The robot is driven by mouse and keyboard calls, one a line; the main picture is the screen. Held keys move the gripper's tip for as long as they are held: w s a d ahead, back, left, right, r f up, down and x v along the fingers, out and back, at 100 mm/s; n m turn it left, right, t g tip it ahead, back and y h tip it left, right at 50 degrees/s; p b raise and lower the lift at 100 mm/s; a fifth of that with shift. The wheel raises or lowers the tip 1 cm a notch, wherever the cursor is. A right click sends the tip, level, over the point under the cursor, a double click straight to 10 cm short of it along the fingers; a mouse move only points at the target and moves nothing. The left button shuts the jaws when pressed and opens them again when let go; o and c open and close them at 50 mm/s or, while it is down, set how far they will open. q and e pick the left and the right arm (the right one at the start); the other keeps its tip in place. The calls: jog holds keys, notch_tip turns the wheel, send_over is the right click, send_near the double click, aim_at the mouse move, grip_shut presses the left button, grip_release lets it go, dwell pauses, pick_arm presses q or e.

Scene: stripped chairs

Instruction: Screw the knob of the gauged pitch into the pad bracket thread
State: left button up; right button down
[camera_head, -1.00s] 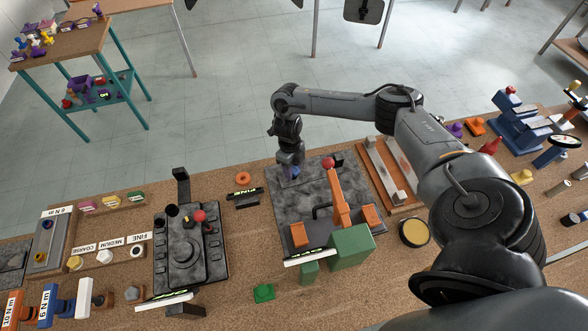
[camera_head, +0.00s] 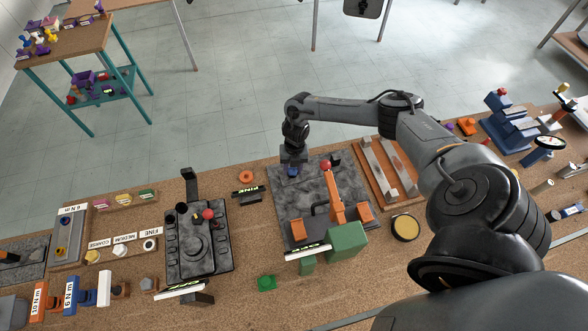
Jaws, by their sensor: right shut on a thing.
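My right gripper (camera_head: 293,163) points down over the back left corner of a dark mottled plate (camera_head: 290,210). It is shut on a small blue piece, mostly hidden by the fingers; whether the piece touches the plate I cannot tell. An orange lever clamp with a red ball (camera_head: 326,165) stands on the plate's right part. Small knobs sit in a row at the left beside labels reading FINE (camera_head: 149,232), MEDIUM (camera_head: 125,239) and COARSE (camera_head: 100,244). A FINE display (camera_head: 246,191) lies left of the plate. I cannot make out the pad bracket thread for certain. My left gripper is not in view.
A dark fixture with a red ball (camera_head: 208,214) stands left of the plate. An orange ring (camera_head: 246,176) lies behind the display.

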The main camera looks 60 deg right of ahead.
jog(key=shift+s, duration=0.1)
jog(key=shift+m+p, duration=0.3)
jog(key=shift+p, duration=0.2)
jog(key=m+p, duration=0.3)
jog(key=m, duration=0.1)
jog(key=m+t+p, duration=0.1)
jog(key=m+p, duration=0.3)
jog(key=shift+s+m+h, duration=0.1)
jog(key=shift+m+h, duration=0.2)
jog(key=shift+m, duration=0.1)
jog(key=shift+f+m+p, duration=0.1)
jog(key=shift+m+p, duration=0.65)
jog(key=shift+m, duration=0.05)
jog(key=shift+f+m+t, duration=0.1)
jog(key=shift+m+t, duration=0.2)
jog(key=c, duration=0.5)
grip_release()
